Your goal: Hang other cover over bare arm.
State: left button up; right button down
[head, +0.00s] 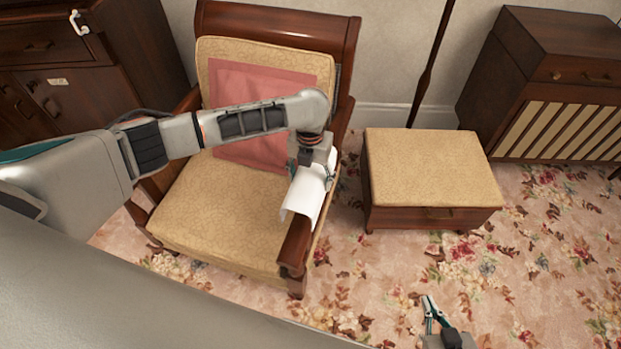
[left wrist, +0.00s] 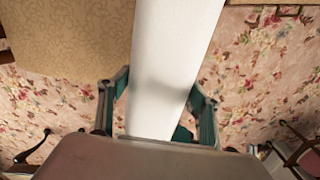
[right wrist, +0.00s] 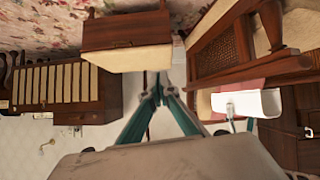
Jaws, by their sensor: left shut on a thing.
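The white cover (head: 309,190) is at the picture-right arm (head: 297,245) of the tan armchair (head: 220,225) in the head view. It is curved over that wooden arm, whose front end stays bare. I cannot tell whether it rests on it or hovers. My left gripper (head: 312,165) is shut on the cover from above. The cover runs between its fingers in the left wrist view (left wrist: 160,75). The chair's other arm (head: 186,101) is mostly hidden behind my left arm. My right gripper (head: 433,312) is empty, its fingertips together, over the carpet.
A pink cloth (head: 262,90) lies on the chair's backrest. A cushioned stool box (head: 430,165) stands right of the chair. A dark cabinet (head: 100,95) is at the left, a slatted cabinet (head: 560,110) at the back right. Floral carpet (head: 540,270) in front is clear.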

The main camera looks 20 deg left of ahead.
pick_arm(q)
jog(key=shift+f+b, duration=0.45)
jog(key=shift+f, duration=0.2)
jog(key=shift+a+f+b, duration=0.1)
jog(key=shift+f+b, duration=0.6)
jog(key=shift+f, duration=0.2)
notch_tip(320, 180, down, 3)
jog(key=shift+r+b, duration=0.1)
jog(key=shift+b, duration=1.05)
jog(key=shift+s+f+b, duration=0.1)
jog(key=shift+f+b, duration=0.5)
jog(key=shift+f, duration=0.25)
jog(key=shift+f+b, duration=0.45)
jog(key=shift+f, duration=1.5)
jog(key=shift+f+b, duration=0.1)
jog(key=shift+b, duration=0.2)
pick_arm(e)
jog(key=shift+n, duration=0.3)
jog(key=f, duration=0.2)
jog(key=w+d+f, duration=0.1)
jog(key=f, duration=0.1)
jog(key=shift+a, duration=0.1)
